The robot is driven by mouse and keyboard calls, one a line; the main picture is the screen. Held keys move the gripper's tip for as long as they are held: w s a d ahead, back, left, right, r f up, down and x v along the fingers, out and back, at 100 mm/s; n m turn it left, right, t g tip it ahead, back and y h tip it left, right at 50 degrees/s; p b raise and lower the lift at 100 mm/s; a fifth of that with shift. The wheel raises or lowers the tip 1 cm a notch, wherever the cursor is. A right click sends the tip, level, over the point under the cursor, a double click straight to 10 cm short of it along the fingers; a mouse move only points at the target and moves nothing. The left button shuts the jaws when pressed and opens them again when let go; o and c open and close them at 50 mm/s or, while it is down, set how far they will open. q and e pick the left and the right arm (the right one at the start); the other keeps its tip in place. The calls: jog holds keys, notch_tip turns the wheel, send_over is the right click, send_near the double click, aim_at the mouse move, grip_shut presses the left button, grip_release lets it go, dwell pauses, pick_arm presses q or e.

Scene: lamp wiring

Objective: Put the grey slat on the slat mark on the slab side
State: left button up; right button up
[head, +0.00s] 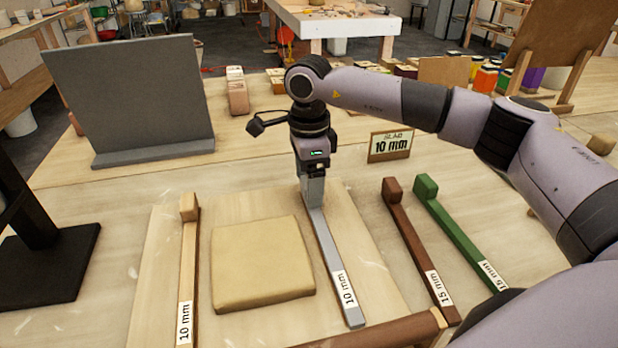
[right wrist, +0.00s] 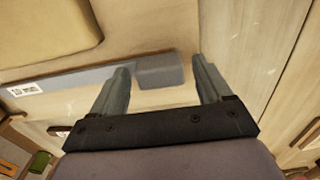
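The grey slat (head: 335,265), labelled 10 mm, lies along the right side of the pale clay slab (head: 262,265), a small gap away. Both are on the light wooden board (head: 160,240). My right gripper (head: 313,200) points down at the slat's far end and hides the end block in the head view. In the right wrist view, the grey end block (right wrist: 158,72) shows between the open fingers of my right gripper (right wrist: 160,85), with a gap on each side. I cannot make out a slat mark. My left gripper is out of view.
A pale wooden 10 mm slat (head: 187,270) lies left of the slab. A brown slat (head: 415,240) and a green slat (head: 455,230) lie to the right. A rolling pin (head: 385,332) is at the front. A sign (head: 390,145) reads SLAB 10 mm. A grey upright panel (head: 130,95) stands behind.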

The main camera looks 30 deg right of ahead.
notch_tip(320, 180, up, 12)
jog(key=shift+r, duration=0.2)
dwell(0.4)
dwell(0.5)
